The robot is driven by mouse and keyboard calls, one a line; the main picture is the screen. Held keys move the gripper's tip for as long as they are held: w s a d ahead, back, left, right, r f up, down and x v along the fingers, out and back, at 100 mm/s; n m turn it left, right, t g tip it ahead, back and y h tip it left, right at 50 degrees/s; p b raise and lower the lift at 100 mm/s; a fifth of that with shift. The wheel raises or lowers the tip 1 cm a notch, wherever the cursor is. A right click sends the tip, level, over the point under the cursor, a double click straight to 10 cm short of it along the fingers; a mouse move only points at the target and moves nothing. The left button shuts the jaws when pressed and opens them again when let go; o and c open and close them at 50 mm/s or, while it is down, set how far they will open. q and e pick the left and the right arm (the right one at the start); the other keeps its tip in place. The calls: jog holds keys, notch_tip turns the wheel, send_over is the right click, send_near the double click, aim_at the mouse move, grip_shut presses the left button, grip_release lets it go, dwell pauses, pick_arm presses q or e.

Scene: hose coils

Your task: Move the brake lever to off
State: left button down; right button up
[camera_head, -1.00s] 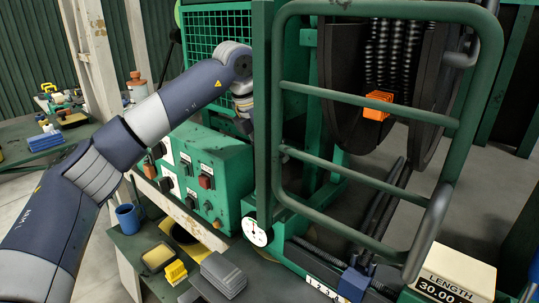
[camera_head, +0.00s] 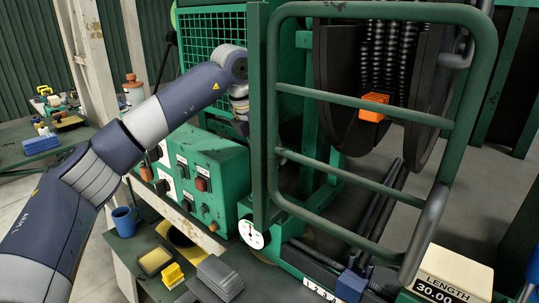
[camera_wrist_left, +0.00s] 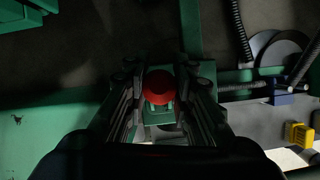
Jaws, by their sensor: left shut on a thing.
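In the left wrist view, a round red knob (camera_wrist_left: 158,87) sits between the dark fingers of my left gripper (camera_wrist_left: 160,76), which is shut on it. I take it as the brake lever's knob; its shaft is mostly hidden below it. In the head view, my left arm (camera_head: 160,118) reaches in from the left to the green machine (camera_head: 258,150). Its wrist is behind the edge of the guard frame, and the fingers and knob are hidden there. My right gripper is not in view.
A green tubular guard (camera_head: 364,178) stands right of my left wrist. Below my arm is a green control box (camera_head: 212,170) with buttons. A length display (camera_head: 452,277) stands lower right.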

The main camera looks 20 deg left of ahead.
pick_arm(q)
jog(key=shift+w, duration=0.1)
dwell(0.4)
jog(key=c, duration=1.3)
grip_release()
jog(key=shift+w+f, duration=0.25)
jog(key=shift+w, duration=0.1)
jog(key=shift+s+r, duration=0.3)
jog(key=shift+r, duration=0.1)
jog(key=v, duration=1.1)
jog(key=shift+w+r, duration=0.1)
jog(key=shift+w, duration=0.05)
jog(key=shift+c, duration=0.7)
